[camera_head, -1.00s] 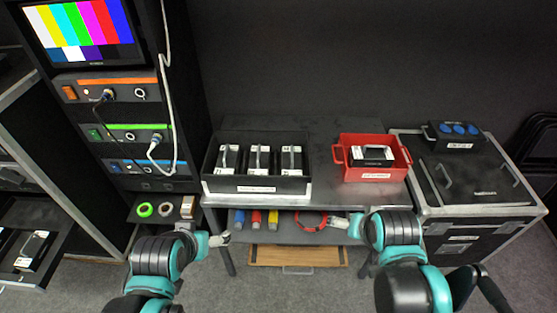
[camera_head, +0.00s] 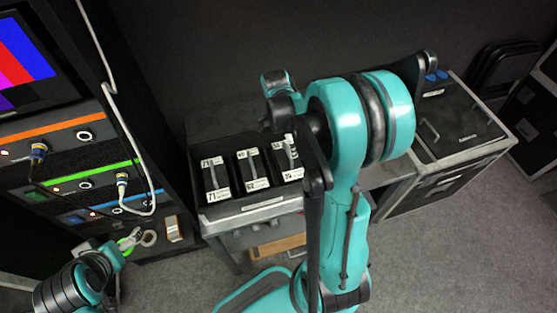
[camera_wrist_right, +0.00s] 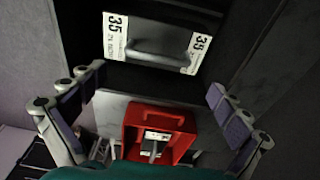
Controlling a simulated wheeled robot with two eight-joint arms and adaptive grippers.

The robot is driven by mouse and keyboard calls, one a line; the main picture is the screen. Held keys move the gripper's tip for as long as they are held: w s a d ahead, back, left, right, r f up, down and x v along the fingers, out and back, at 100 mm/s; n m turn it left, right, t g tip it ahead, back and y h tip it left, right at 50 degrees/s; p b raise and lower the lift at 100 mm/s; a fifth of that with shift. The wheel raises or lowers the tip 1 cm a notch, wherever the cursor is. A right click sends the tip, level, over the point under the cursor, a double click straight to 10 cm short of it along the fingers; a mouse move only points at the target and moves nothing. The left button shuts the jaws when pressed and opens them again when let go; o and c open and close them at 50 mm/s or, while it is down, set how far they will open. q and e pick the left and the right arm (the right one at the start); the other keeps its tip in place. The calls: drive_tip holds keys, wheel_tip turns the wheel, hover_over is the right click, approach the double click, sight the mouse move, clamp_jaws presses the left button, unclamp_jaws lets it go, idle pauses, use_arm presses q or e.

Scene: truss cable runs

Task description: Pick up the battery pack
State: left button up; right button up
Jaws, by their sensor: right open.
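Three black battery packs with white number labels stand in a dark open tray (camera_head: 262,208) on the table: a left one (camera_head: 215,181), a middle one (camera_head: 250,172) and a right one (camera_head: 290,160) partly hidden by my right arm. In the right wrist view, a pack labelled 35 (camera_wrist_right: 117,48) with a dark handle lies ahead of my right gripper (camera_wrist_right: 155,108). That gripper is open, fingers wide apart, with no pack between them. A red bin (camera_wrist_right: 180,120) holds another pack (camera_wrist_right: 155,140). My left gripper (camera_head: 132,240) is by the tape rolls; its jaw opening is unclear.
A rack (camera_head: 80,165) with plugged cables stands at the left, a white cable hanging down it. A green tape roll (camera_head: 125,245) and a pale tape roll (camera_head: 149,238) lie low beside it. A black flight case (camera_head: 455,130) stands at the right. My right arm hides the red bin in the head view.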

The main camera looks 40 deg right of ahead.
sight(288, 152)
wheel_tip(288, 152, down, 5)
drive_tip(key=shift+s+f+b, duration=0.1)
drive_tip(key=shift+s+b, duration=0.05)
drive_tip(key=shift+b, duration=0.8)
drive_tip(key=shift+d+f, duration=0.1)
drive_tip(key=shift+f, duration=0.4)
drive_tip(key=shift+r, duration=0.1)
drive_tip(key=c, duration=1.7)
